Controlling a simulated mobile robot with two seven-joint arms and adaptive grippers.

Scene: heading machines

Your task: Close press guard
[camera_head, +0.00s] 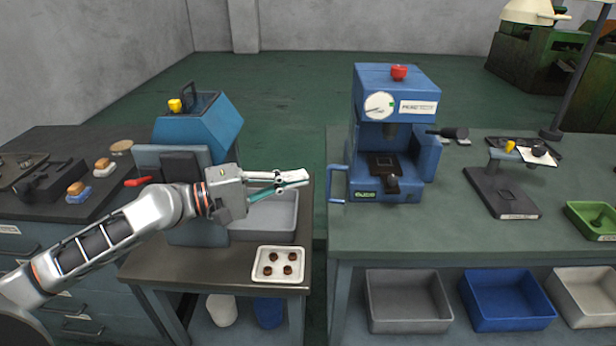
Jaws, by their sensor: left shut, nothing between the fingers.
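The blue press (425,110) stands on the green bench right of centre, with a round dial, a red knob on top and an open front showing a dark die block (383,165). A small blue frame (337,185) stands out at its lower left front; it may be the guard or its handle, I cannot tell. My left gripper (303,179) reaches in from the left, shut and empty, pointing right. Its tips are a little left of the blue frame and appear apart from it. My right gripper is not in view.
A second blue machine (213,122) stands behind my left arm. A white tray with several brown parts (258,278) lies on the lower table, in front of a grey bin (285,235). A dark-based stand (500,195) and a green tray (578,222) are at the right.

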